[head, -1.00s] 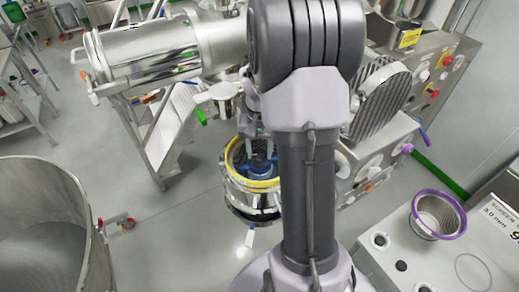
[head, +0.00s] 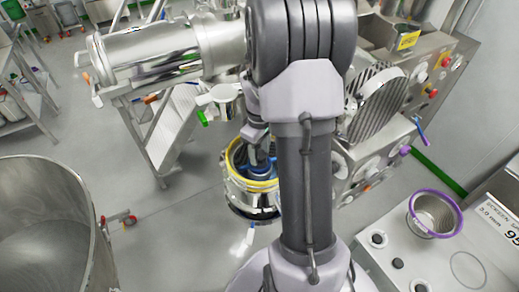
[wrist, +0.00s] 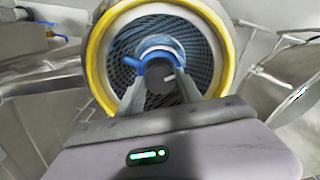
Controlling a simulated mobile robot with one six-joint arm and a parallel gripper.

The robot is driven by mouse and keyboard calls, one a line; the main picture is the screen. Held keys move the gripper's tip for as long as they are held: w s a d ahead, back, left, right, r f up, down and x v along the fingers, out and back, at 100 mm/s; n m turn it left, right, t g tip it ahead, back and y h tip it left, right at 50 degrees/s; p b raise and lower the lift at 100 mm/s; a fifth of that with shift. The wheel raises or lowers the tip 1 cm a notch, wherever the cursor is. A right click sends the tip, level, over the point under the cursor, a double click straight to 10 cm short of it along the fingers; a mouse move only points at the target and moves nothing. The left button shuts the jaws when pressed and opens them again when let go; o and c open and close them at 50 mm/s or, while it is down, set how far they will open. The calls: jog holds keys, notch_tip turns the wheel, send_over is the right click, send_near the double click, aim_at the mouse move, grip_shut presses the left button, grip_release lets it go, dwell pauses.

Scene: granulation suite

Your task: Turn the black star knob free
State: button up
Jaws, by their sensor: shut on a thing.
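In the wrist view, the black star knob (wrist: 159,93) shows as a dark, shadowed shape between my fingers, at the middle of a blue-armed part (wrist: 152,61). That part sits in a round metal housing with a yellow rim (wrist: 95,55) and a dark perforated screen inside. My gripper (wrist: 159,88) is shut on the knob, one finger on each side. The fingers hide the knob's sides, and its lobes cannot be made out. In the head view, my gripper (head: 258,148) reaches down into the yellow-rimmed housing (head: 240,181); my arm covers its right side.
A large steel bowl (head: 45,225) stands at the lower left. Metal steps (head: 178,125) and a big steel cylinder (head: 150,58) are behind. A machine panel with knobs (head: 380,165) is to the right. A purple-rimmed screen (head: 434,213) sits on a bench at the lower right.

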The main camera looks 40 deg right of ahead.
aim_at(260, 155)
jog(key=n+p, duration=0.1)
jog(key=n, duration=0.4)
jog(key=shift+r, duration=0.1)
jog(key=shift+n, duration=0.3)
dwell(0.4)
jog(key=o, duration=1.4)
notch_tip(260, 155, up, 17)
jog(key=shift+r+p, duration=0.15)
jog(key=shift+p, duration=0.9)
